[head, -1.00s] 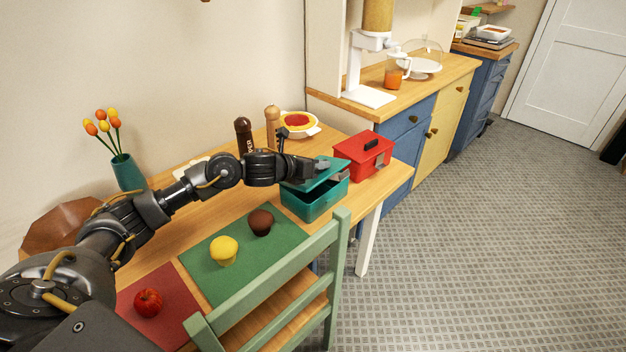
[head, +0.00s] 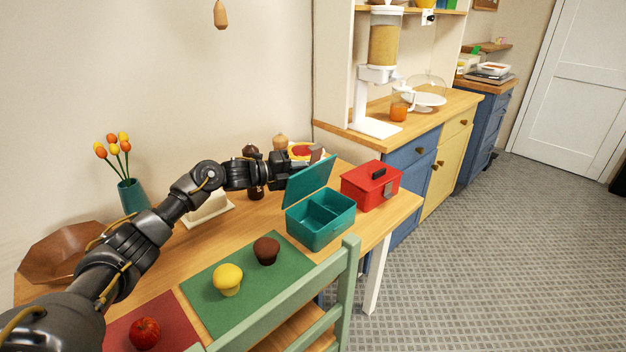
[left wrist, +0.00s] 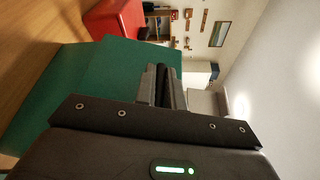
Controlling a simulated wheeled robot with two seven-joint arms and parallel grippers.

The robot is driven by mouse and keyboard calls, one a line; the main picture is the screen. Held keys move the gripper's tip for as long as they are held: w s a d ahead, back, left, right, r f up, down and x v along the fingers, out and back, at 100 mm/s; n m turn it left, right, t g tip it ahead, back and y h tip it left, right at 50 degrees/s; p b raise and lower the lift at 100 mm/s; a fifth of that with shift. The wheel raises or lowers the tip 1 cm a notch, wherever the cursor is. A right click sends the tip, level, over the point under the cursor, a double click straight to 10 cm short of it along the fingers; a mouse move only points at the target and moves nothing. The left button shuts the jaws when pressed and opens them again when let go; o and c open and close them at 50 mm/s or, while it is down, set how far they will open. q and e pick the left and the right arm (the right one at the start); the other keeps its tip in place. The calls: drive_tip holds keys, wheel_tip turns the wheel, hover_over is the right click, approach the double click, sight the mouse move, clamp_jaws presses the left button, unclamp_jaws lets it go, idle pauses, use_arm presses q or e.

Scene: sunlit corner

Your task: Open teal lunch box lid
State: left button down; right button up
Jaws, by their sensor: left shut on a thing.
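The teal lunch box (head: 322,226) stands on the wooden table, its lid (head: 309,183) hinged up at the back and tilted steeply. Its inside shows a divider and looks empty. My left gripper (head: 318,156) is at the top edge of the raised lid, shut on it. In the left wrist view the teal lid (left wrist: 95,80) fills the left side, and the gripper fingers (left wrist: 163,85) are at its edge. My right gripper is not in view.
A red lunch box (head: 368,190) with its lid closed stands just right of the teal one. A green chair (head: 347,290) is in front of the table.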

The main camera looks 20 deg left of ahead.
use_arm(q)
drive_tip(key=w+a+f+n+t+h+b, duration=0.2)
drive_tip(key=a+n+b, duration=0.3)
drive_tip(key=n, duration=0.2)
drive_tip(key=shift+w+a+f+n, duration=0.15)
drive_tip(key=shift+a+f+n, duration=0.15)
drive_tip(key=shift+a, duration=0.1)
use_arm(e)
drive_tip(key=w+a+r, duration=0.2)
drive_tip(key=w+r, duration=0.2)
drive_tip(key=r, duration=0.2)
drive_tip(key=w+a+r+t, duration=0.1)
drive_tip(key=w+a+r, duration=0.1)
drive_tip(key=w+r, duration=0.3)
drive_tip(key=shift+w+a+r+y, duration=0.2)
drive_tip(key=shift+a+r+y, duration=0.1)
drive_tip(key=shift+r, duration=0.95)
use_arm(q)
drive_tip(key=c, duration=1.5)
unclamp_jaws()
